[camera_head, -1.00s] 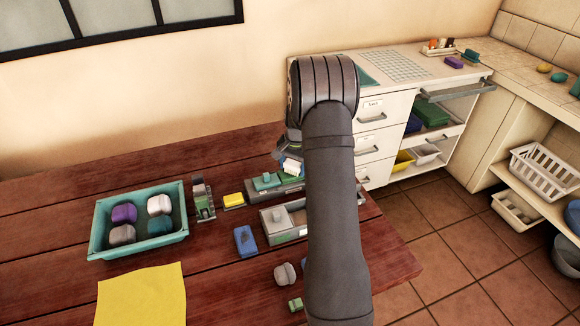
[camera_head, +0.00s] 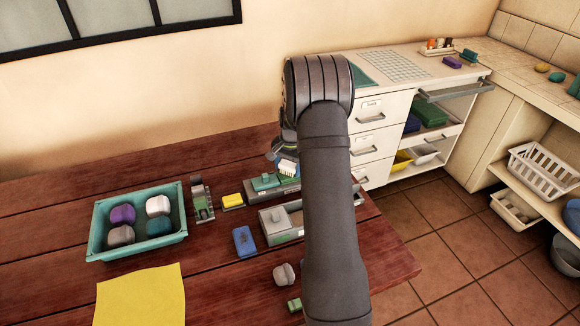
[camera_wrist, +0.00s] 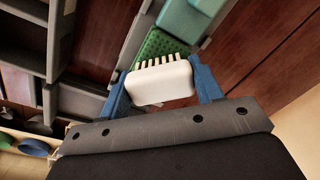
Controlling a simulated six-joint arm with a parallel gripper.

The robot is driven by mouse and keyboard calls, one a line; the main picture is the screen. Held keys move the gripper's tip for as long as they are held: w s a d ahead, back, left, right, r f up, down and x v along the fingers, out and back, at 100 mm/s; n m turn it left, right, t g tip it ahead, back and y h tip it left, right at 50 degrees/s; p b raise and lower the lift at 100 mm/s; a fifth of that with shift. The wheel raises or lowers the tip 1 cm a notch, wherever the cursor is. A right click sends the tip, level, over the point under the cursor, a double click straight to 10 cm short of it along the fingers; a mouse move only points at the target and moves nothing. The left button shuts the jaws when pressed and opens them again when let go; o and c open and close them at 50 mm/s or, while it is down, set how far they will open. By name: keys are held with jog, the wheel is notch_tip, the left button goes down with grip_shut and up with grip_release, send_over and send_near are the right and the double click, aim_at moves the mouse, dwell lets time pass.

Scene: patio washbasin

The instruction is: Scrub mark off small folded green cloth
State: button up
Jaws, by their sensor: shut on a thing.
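My gripper (camera_head: 283,154) is shut on a white brush (camera_wrist: 160,84), with one blue finger on each side. Pale bristles stick out of the brush, away from the palm. In the head view the brush (camera_head: 287,167) hangs close to a grey tray (camera_head: 287,190) holding green pieces. In the wrist view a textured green piece (camera_wrist: 160,43) lies just past the bristles; I cannot tell if they touch. A small green piece (camera_head: 295,305) lies near the table's front, partly by my arm. I cannot tell which green piece is the folded cloth, and no mark is clear.
A teal tray (camera_head: 100,240) with several rounded pieces stands at the left, behind a yellow sheet (camera_head: 142,296). A yellow block (camera_head: 233,200), a blue block (camera_head: 244,242) and a second grey tray (camera_head: 270,238) lie mid-table.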

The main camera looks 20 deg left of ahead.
jog(key=shift+w+d+f, duration=0.1)
jog(key=shift+w+d, duration=0.9)
jog(key=shift+d, duration=0.05)
jog(key=shift+s+a, duration=1.1)
jog(key=shift+w+d, duration=1.05)
jog(key=shift+w, duration=0.05)
jog(key=shift+s+a+f, duration=0.1)
jog(key=shift+s+a, duration=0.95)
jog(key=shift+s, duration=0.05)
jog(key=shift+w+d, duration=1.1)
jog(key=shift+s+a+r, duration=0.2)
jog(key=shift+s+a, duration=0.85)
jog(key=shift+a, duration=0.05)
jog(key=shift+w+d+f, duration=0.1)
jog(key=shift+w+d, duration=0.95)
jog(key=shift+s+a+f, duration=0.2)
jog(key=shift+s+a, duration=0.85)
jog(key=shift+s, duration=0.1)
